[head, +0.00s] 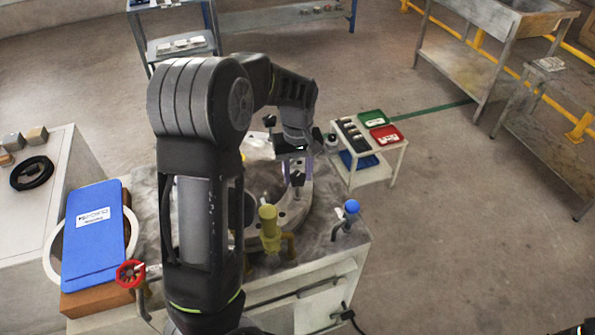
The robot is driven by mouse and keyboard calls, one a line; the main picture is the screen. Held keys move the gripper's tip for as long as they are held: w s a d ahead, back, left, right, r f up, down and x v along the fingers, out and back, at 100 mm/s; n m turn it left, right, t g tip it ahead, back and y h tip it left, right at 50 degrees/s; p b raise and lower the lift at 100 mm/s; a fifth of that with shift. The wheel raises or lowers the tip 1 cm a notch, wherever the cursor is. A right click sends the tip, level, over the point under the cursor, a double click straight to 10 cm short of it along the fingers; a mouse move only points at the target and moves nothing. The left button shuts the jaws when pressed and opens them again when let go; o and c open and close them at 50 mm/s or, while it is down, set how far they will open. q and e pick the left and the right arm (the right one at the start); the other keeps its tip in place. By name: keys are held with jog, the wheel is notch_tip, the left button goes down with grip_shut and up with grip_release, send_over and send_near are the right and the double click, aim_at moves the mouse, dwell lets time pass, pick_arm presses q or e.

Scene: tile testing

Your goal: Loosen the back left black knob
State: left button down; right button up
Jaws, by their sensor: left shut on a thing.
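My left arm comes down across the middle of the head view, and its gripper (297,176) points down at the back of the round grey metal fixture (292,218) on the workbench. Its fingers are shut on a small dark part that looks like a black knob, mostly hidden between them. I cannot tell from this view which knob it is. My arm covers the left part of the fixture. A yellow-topped valve (269,222) stands at the front of the fixture. My right gripper is not in view.
A blue-knobbed valve (351,207) stands at the bench's right corner and a red handwheel (130,274) at its front left. A blue binder (93,232) lies at left. A small cart (377,176) with green (372,118) and red (386,134) trays stands behind right.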

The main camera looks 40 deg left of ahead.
pick_arm(q)
jog(key=shift+n, duration=0.6)
jog(key=c, duration=0.9)
grip_release()
jog(key=shift+o, duration=0.2)
jog(key=shift+r, duration=0.15)
notch_tip(320, 180, up, 8)
jog(key=shift+f+b, duration=0.2)
jog(key=shift+b, duration=0.15)
